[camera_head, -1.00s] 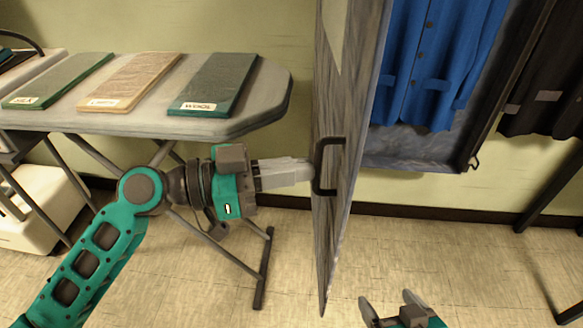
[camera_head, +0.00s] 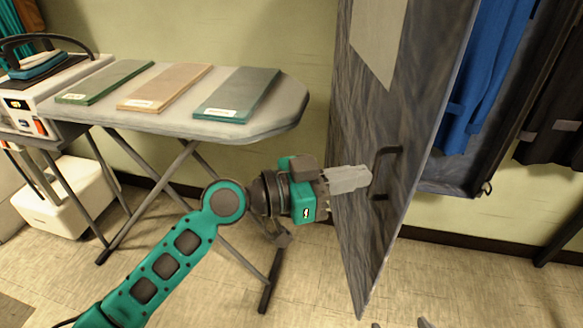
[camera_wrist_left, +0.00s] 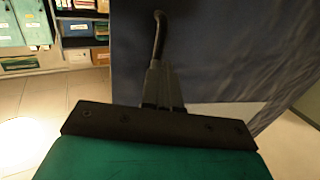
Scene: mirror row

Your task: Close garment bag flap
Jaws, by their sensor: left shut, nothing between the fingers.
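The garment bag flap (camera_head: 375,130) is a tall grey panel standing out from the wall, with a dark bracket handle (camera_head: 398,152) on its face. Behind it the open bag (camera_head: 462,180) holds a blue garment (camera_head: 490,85). My left gripper (camera_head: 366,178) is shut with its fingertips at the flap, beside the handle; whether they touch is unclear. In the left wrist view the shut fingers (camera_wrist_left: 163,85) point at the dark flap (camera_wrist_left: 225,60), with the handle (camera_wrist_left: 159,35) just beyond them. Only the separated fingertips of my right gripper (camera_head: 400,325) show at the bottom edge.
An ironing board (camera_head: 180,122) with labelled fabric boards stands at left, its legs behind my left arm. An iron station (camera_head: 40,100) is at far left. A dark garment (camera_head: 555,110) hangs at right.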

